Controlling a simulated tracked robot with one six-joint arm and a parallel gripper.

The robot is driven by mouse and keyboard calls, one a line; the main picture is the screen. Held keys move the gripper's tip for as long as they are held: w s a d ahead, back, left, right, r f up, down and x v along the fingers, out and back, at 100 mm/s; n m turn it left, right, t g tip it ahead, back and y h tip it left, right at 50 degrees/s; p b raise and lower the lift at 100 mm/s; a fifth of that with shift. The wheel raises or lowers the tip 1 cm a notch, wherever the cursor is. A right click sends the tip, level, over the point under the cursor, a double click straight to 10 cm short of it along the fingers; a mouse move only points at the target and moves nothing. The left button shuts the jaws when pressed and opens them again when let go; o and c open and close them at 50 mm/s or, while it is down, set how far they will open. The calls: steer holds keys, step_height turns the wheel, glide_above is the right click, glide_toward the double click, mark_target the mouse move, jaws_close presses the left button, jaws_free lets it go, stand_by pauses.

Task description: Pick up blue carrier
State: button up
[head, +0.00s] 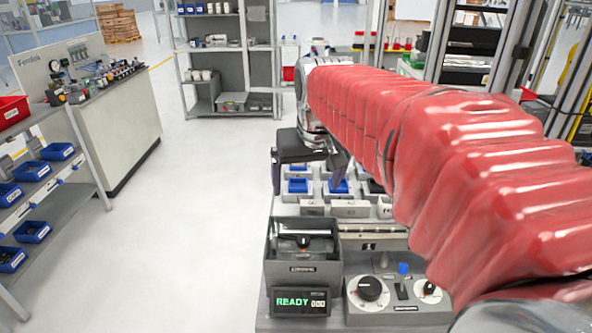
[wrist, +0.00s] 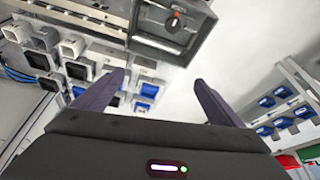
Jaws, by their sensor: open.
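Several blue carriers sit in grey square holders on the bench. In the head view one blue carrier (head: 297,185) is at the left and another blue carrier (head: 338,187) is to its right. My gripper (head: 307,178) is above and around this row, fingers pointing down. Blue carriers (wrist: 142,107) show beside and partly behind the left finger. I cannot tell which carrier is meant. My red-sleeved arm hides the right part of the bench.
A grey machine with a READY display (head: 299,301) stands at the bench front. A control box with knobs (head: 400,295) is beside it. A shelf with blue bins (head: 33,170) is at the left. Open floor (head: 205,200) lies between.

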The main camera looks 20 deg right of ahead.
steer(key=w+d+f+m, duration=0.1)
steer(key=w+d, duration=0.4)
steer(key=d, duration=0.3)
steer(key=w+d+f+m+g, duration=0.1)
steer(key=w+d, duration=0.5)
steer(key=d, duration=0.2)
steer(key=shift+f, duration=0.15)
steer(key=x, duration=0.8)
steer(key=shift+d+f, duration=0.15)
steer(key=shift+f, duration=0.05)
steer(key=shift+s+x, duration=0.15)
steer(key=shift+x, duration=1.15)
steer(key=shift+s+x, duration=0.15)
steer(key=shift+x, duration=1.2)
steer(key=shift+d, duration=0.15)
steer(key=shift+c, duration=0.6)
